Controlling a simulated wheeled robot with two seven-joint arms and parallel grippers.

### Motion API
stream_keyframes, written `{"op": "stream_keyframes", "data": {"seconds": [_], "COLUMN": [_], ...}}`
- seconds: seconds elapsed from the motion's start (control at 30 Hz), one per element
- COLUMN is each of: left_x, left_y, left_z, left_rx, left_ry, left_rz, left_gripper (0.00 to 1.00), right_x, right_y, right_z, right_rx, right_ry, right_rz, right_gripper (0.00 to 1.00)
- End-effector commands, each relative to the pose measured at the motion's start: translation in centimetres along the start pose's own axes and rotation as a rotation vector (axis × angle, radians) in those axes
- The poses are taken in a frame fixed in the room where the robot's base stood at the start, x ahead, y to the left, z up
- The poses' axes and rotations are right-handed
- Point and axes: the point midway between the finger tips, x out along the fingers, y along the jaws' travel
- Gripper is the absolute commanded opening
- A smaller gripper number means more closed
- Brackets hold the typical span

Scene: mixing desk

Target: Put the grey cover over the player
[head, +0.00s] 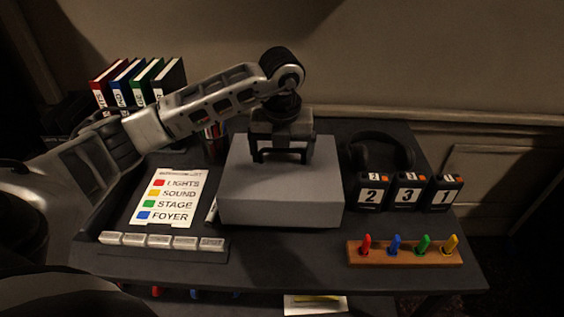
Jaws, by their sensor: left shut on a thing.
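The grey cover (281,206) is a plain box shape standing in the middle of the dark desk. My left gripper (282,158) points down at the top of the cover, and its fingers are shut on the cover's upper part. The grip itself is partly hidden by the gripper body. The player is not visible. I cannot tell whether it is under the cover or whether the cover touches the desk. My right gripper is not in view.
A colour list sheet (165,198) and a row of pale keys (161,242) lie left of the cover. Headphones (381,151), number blocks (408,192) and a wooden peg rack (405,254) stand to the right. Binders (139,83) stand at back left. The desk front centre is clear.

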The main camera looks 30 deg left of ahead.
Motion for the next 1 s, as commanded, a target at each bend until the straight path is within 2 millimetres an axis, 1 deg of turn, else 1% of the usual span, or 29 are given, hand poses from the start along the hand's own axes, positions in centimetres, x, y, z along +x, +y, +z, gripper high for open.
{"op": "stream_keyframes", "data": {"seconds": [0.1, 0.2, 0.3, 0.57, 0.73, 0.77, 0.8, 1.0], "left_x": [1.0, 2.4, 3.4, 3.6, 4.2, 4.2, 4.1, 4.0], "left_y": [0.0, 0.1, 0.0, 0.0, 0.0, 0.0, 0.0, 0.0], "left_z": [0.5, 0.1, 0.0, 0.0, -0.1, -0.1, -0.1, -0.1], "left_rx": [-0.001, 0.0, 0.0, 0.0, 0.0, 0.0, 0.0, 0.0], "left_ry": [0.001, 0.003, 0.0, -0.002, -0.002, -0.001, -0.001, -0.001], "left_rz": [0.002, 0.002, 0.001, 0.0, 0.0, 0.001, 0.001, 0.001], "left_gripper": [0.47, 0.47, 0.47, 0.47, 0.47, 0.94, 1.0, 1.0], "right_x": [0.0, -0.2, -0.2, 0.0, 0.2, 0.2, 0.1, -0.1], "right_y": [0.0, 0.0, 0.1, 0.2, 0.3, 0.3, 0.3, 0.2], "right_z": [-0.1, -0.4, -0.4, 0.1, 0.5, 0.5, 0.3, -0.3], "right_rx": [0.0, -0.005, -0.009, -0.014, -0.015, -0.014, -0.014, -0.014], "right_ry": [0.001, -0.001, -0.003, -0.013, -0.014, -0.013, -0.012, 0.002], "right_rz": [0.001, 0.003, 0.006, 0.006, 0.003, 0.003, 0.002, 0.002], "right_gripper": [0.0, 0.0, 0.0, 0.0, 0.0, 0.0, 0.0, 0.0]}}
